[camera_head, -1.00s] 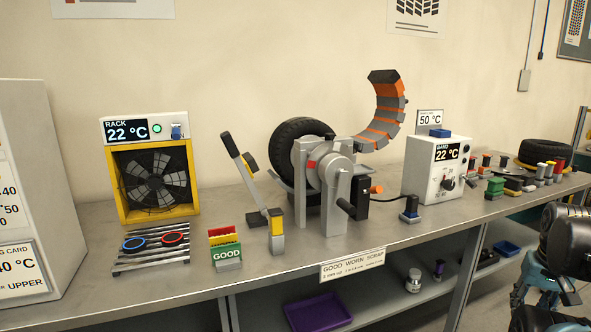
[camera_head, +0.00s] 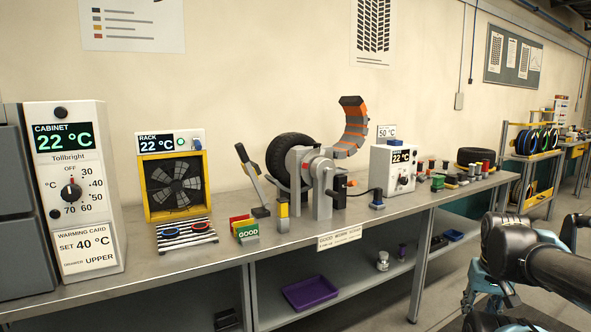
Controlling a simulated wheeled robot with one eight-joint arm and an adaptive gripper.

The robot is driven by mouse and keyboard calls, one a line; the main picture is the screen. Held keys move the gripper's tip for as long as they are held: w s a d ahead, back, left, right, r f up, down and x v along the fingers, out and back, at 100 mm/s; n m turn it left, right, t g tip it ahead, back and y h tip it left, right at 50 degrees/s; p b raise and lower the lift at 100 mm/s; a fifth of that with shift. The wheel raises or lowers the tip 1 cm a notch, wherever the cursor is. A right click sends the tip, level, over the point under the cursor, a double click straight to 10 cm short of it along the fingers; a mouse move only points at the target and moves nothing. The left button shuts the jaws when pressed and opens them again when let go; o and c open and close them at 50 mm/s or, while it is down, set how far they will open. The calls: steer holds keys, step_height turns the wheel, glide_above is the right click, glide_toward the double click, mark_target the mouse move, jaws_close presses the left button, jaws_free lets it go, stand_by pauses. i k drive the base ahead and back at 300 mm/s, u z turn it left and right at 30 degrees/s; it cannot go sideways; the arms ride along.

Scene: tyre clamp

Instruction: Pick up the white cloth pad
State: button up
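I cannot make out a white cloth pad in this view. The workbench (camera_head: 215,255) carries the tyre clamp (camera_head: 322,190) with a black tyre (camera_head: 287,152) behind it. Part of my own arm, dark with teal parts, shows at the lower right, in front of the bench's right part. I cannot make out my gripper's fingers, so what it holds does not show.
A white band heater box (camera_head: 381,172) stands right of the clamp. A purple tray (camera_head: 310,292) and jar (camera_head: 383,261) sit on the lower shelf.

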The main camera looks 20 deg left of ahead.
mark_target(463, 176)
steer(key=u, duration=1.2)
steer(key=i, duration=1)
steer(key=z, duration=1.65)
steer(key=k, duration=0.1)
